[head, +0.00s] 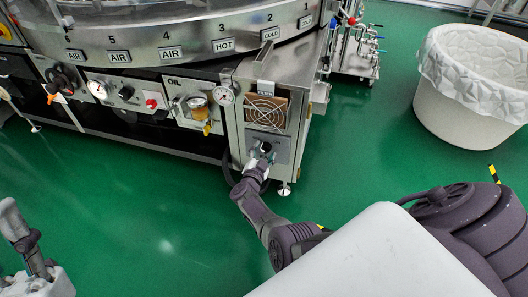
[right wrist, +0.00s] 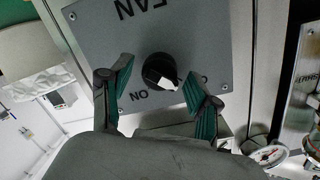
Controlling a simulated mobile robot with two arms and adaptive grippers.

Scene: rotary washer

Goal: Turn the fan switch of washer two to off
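The fan switch is a black round knob (right wrist: 160,68) with a white pointer, on a grey plate (right wrist: 200,35) marked FAN, upside down in the right wrist view. The pointer faces down and slightly right, between the ON label (right wrist: 139,96) and a label mostly hidden by a finger. My right gripper (right wrist: 158,78) is open, with one teal-padded finger on each side of the knob; I cannot tell if they touch it. In the head view my right gripper (head: 261,155) is at the washer's (head: 290,65) lower corner panel. My left gripper (head: 22,238) is partly visible at lower left.
A fan grille (head: 266,110) sits above the switch panel. Gauges and an oil unit (head: 197,102) line the front to the left. A white lined bin (head: 465,115) stands on the right. The green floor in front is clear.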

